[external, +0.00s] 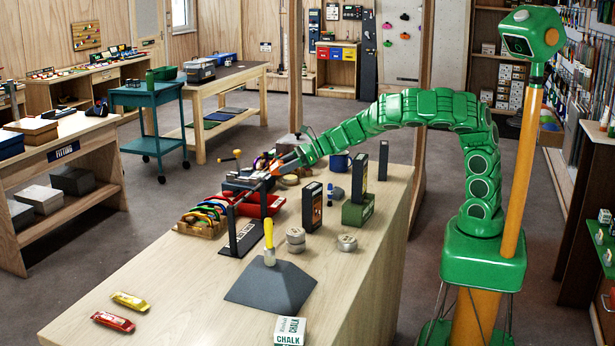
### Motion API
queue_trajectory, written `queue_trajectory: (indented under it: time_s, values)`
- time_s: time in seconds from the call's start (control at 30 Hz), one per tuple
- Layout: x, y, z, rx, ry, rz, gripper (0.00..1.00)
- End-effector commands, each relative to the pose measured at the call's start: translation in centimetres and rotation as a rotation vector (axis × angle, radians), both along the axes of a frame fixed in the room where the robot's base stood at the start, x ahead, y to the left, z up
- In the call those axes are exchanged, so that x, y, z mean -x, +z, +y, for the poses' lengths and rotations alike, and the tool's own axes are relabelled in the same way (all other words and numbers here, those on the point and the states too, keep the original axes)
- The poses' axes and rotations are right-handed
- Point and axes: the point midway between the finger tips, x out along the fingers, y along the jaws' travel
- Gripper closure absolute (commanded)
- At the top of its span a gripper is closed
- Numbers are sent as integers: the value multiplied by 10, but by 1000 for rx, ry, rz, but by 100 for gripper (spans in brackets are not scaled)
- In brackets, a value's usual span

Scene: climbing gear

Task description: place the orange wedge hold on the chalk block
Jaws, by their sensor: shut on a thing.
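My green arm reaches left across the wooden counter, and my gripper (276,164) is at the far part of it, above a cluttered spot. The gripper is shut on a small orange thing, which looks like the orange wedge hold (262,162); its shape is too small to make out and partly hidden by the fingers. The chalk block (289,332), white with green CHALK lettering, sits at the counter's near edge, cut off by the bottom of the picture. Its visible top is bare. The gripper is well apart from it.
Between them stand a black upright stand (238,235), a grey sloped block with a yellow-handled tool (269,245), stacked grey discs (296,240), and dark upright boxes (312,207). A rack of coloured gear (203,216) is left. The near left counter holds yellow and red packets (113,321).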

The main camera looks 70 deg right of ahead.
Motion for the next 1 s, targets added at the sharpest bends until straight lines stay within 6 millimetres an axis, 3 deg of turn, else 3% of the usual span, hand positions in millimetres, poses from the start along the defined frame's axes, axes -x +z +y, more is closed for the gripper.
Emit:
queue_trajectory:
  time_s: [0.63,1.0]
  values:
    - [0,141,-1,5,0,-7,72]
    - [0,179,0,1,1,-2,72]
